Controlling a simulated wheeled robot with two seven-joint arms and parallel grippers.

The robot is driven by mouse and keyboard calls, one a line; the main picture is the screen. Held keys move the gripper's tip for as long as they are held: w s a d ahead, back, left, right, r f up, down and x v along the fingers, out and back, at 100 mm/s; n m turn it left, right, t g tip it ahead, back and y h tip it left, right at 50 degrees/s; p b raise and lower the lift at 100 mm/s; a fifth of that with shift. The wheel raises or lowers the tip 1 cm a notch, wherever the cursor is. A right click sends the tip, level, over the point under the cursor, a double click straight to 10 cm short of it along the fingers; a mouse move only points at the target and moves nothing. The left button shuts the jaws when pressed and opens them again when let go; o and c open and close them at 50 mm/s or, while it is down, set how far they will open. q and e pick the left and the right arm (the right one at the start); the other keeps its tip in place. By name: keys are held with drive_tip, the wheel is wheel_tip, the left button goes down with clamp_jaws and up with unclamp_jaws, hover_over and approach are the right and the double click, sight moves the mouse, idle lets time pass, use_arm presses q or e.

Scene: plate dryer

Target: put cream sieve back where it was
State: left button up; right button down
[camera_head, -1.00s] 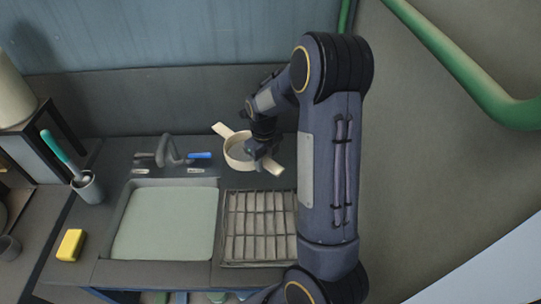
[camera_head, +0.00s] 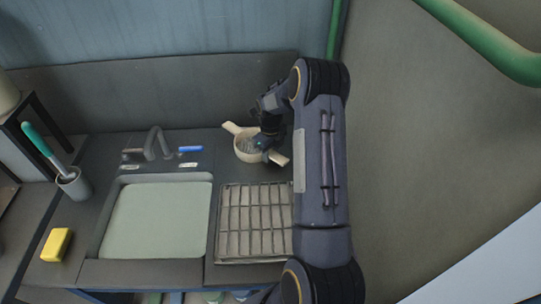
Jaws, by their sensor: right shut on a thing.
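The cream sieve (camera_head: 243,150) is a round shallow bowl with a flat handle at each side. It is at the back right of the counter, behind the drying rack, one handle toward the upper left and the other toward the lower right. My right gripper (camera_head: 262,143) reaches down over its right side and is shut on it. The fingertips are small and partly hidden by the wrist. I cannot tell whether the sieve touches the counter. My left gripper is not in view.
A slatted drying rack (camera_head: 254,222) lies in front of the sieve. Left of it are a sink (camera_head: 157,220), a faucet (camera_head: 157,143) with a blue handle, a yellow sponge (camera_head: 56,244) and a cup (camera_head: 73,184) with a teal brush. A wall stands behind the counter.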

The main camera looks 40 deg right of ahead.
drive_tip(key=shift+r, duration=0.1)
drive_tip(key=shift+f, duration=0.25)
drive_tip(key=c, duration=1)
unclamp_jaws()
drive_tip(key=shift+o, duration=0.2)
drive_tip(key=shift+r, duration=0.1)
wheel_tip(320, 180, up, 10)
drive_tip(key=p, duration=0.5)
drive_tip(key=shift+r, duration=1.15)
